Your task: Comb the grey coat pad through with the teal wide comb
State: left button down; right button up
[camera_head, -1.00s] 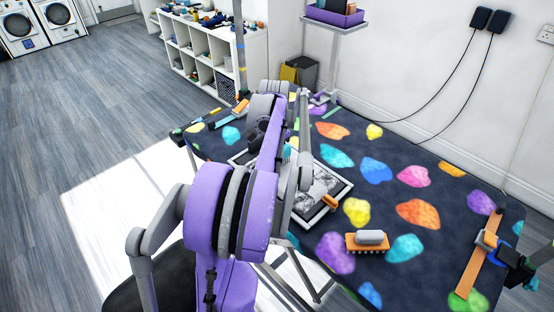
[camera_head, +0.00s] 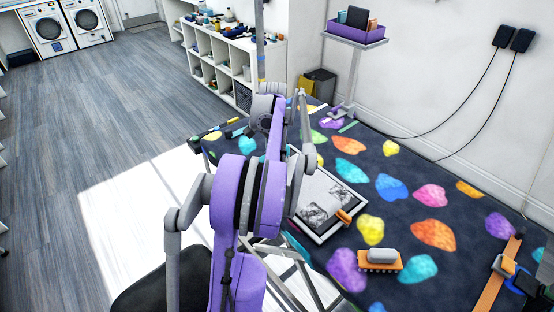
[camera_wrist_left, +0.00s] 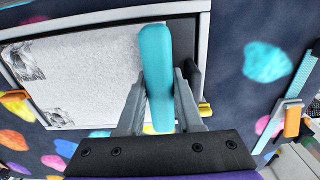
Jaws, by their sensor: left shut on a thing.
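The teal wide comb (camera_wrist_left: 156,75) is held in my left gripper (camera_wrist_left: 159,92), which is shut on it in the left wrist view. The comb's long edge faces the camera, and its teeth cannot be made out. The grey coat pad (camera_wrist_left: 90,75) lies behind it in a pale frame, with dark patches near its left corners. The comb overlaps the pad's right part in this view; I cannot tell whether they touch. In the head view the pad (camera_head: 326,190) is partly hidden by my purple arm, and the left gripper is hidden. My right gripper is not in view.
The dark table mat has colourful blotches. An orange brush with a grey back (camera_head: 380,259) lies in front of the pad. An orange strap (camera_head: 497,275) lies at the right edge. A purple caddy (camera_head: 356,34) stands on a stand behind. White shelves (camera_head: 233,62) stand farther back.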

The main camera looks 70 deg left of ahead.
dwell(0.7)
pick_arm(q)
jog(key=shift+w+d, duration=0.35)
jog(key=shift+d, duration=0.9)
jog(key=shift+w+d, duration=0.35)
jog(key=shift+d, duration=0.95)
jog(key=shift+w+d, duration=0.35)
jog(key=shift+d, duration=0.9)
jog(key=shift+w+d, duration=0.35)
jog(key=shift+d, duration=0.9)
jog(key=shift+w+d, duration=0.4)
jog(key=shift+d, duration=0.85)
jog(key=shift+w+d, duration=0.35)
jog(key=shift+d, duration=0.9)
jog(key=d, duration=0.2)
jog(key=w+d, duration=0.1)
jog(key=d, duration=0.2)
jog(key=w+d+p, duration=0.1)
jog(key=d, duration=0.1)
jog(key=shift+w+d, duration=0.1)
jog(key=shift+d, duration=0.15)
jog(key=shift+a, duration=0.1)
